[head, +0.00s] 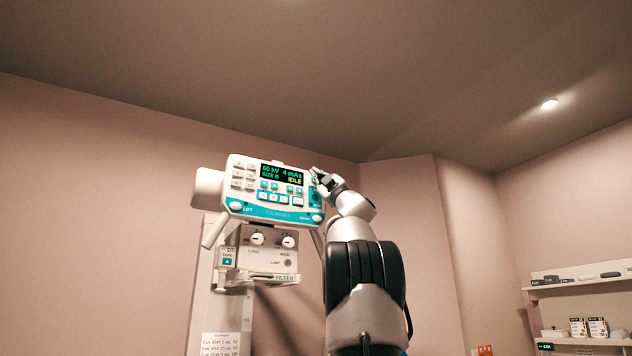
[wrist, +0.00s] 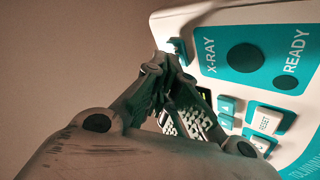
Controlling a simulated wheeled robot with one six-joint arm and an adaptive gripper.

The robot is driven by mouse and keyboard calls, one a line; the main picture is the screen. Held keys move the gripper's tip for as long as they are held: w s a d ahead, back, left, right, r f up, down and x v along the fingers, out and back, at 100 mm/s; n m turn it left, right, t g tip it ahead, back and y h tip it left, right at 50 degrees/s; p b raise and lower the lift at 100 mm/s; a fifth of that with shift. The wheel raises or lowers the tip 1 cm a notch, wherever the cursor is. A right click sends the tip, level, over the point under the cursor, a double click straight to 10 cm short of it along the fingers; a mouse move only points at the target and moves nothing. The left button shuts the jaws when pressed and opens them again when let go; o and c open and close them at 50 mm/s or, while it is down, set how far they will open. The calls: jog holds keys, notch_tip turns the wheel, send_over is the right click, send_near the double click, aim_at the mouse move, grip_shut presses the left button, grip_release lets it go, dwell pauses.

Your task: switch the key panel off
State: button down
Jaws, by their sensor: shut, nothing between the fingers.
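The key panel (head: 277,213) is a white and teal control box with a lit display (head: 281,174) reading 60 kV, 4 mAs, SIZE II and IDLE. My gripper (head: 318,174) is at its upper right corner, fingers shut and empty. In the wrist view, my gripper (wrist: 168,68) has its fingertips close to a small teal part (wrist: 180,50) at the panel's edge, beside the X-RAY label. I cannot tell whether they touch. A large dark round button (wrist: 245,57), a smaller READY spot (wrist: 286,83) and a RESET key (wrist: 265,122) lie beyond. The fingers hide part of the display.
Below the panel is a white box with two knobs (head: 257,239) and a FILTER ledge (head: 262,280), on a pale column (head: 205,300). A handle (head: 215,231) hangs at the panel's left. Shelves (head: 580,284) with boxes stand at the far right.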

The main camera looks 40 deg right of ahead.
jog(key=shift+w, duration=0.1)
dwell(0.5)
jog(key=shift+s+a, duration=0.15)
jog(key=shift+s, duration=0.6)
jog(key=s, duration=0.2)
jog(key=s+a, duration=0.1)
jog(key=s, duration=0.2)
jog(key=shift+a, duration=0.1)
dwell(0.7)
